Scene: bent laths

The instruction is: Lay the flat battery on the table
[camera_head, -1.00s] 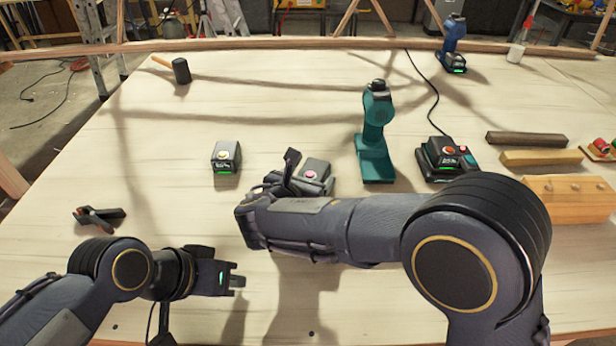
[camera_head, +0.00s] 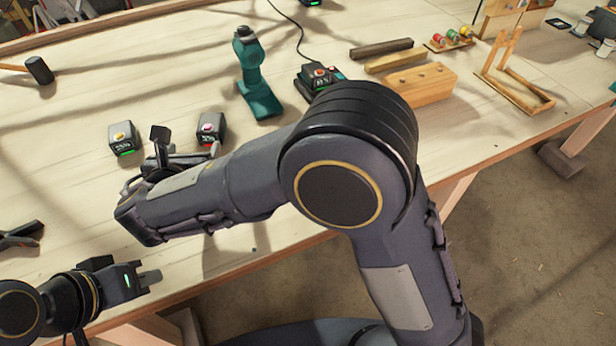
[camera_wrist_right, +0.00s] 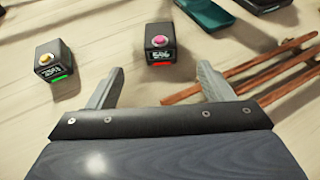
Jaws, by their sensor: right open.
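The battery with a pink button (camera_head: 210,127) stands on the table; in the right wrist view this battery (camera_wrist_right: 160,44) shows a low reading and a red light. A second battery with a yellow button (camera_head: 122,138) stands to its left; in the right wrist view it (camera_wrist_right: 53,62) has a green light. My right gripper (camera_wrist_right: 161,70) is open and empty, its fingers apart on the near side of the pink-button battery, not around it. My left gripper (camera_head: 146,278) is near the table's front edge; its finger gap is not clear.
A teal drill body (camera_head: 255,80) stands behind the batteries. A charger with a battery (camera_head: 318,76) is right of it. Timber pieces (camera_head: 420,85) lie further right. Brown wooden strips (camera_wrist_right: 240,75) show beside the right finger. My right arm hides part of the table.

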